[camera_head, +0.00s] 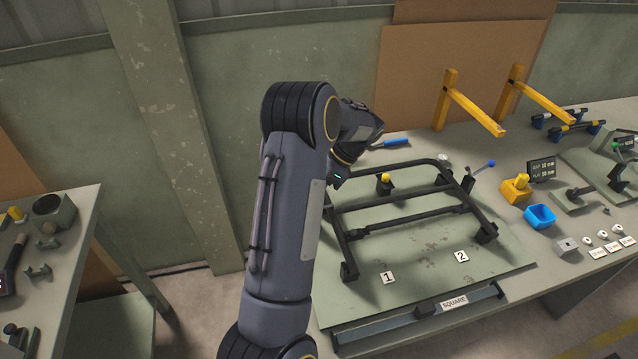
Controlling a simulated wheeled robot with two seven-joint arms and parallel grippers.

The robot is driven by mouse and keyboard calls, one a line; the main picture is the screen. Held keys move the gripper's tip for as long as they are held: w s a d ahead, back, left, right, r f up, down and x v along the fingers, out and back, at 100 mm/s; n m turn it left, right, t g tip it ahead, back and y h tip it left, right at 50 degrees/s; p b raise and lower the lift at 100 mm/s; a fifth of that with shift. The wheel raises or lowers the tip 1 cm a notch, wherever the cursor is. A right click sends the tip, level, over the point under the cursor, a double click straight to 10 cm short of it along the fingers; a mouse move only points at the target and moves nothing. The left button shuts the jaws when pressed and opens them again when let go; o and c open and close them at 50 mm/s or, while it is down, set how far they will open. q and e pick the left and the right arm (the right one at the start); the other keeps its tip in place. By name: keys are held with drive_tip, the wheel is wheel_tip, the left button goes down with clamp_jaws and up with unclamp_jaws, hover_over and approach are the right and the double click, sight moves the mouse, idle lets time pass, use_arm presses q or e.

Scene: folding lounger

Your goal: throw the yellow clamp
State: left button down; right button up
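A small clamp with a yellow knob (385,178) on a dark base stands at the back of the black tubular frame (403,223). The frame lies on a green-grey plate. A larger yellow block-like fixture (516,188) stands on the bench right of the frame. My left arm rises from the bottom, left of centre, and bends over towards the frame. Its wrist end, my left gripper (341,175), is just left of the yellow-knobbed clamp in the picture. Its fingers cannot be made out, and contact cannot be told. My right gripper is not in view.
A blue bin (540,216), a small display (541,169) and two yellow bracket arms (474,110) stand on the right of the bench. A blue-handled tool (390,143) lies behind the frame. A ball-handled lever (480,172) stands at its right. A separate table (75,235) is at left.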

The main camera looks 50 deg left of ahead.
idle(0.4)
use_arm(q)
drive_tip(key=c, duration=1.3)
unclamp_jaws()
drive_tip(key=shift+w, duration=0.1)
drive_tip(key=b+v, duration=0.1)
drive_tip(key=v, duration=0.6)
drive_tip(key=shift+w+d+r, duration=0.2)
drive_tip(key=shift+w+r, duration=0.05)
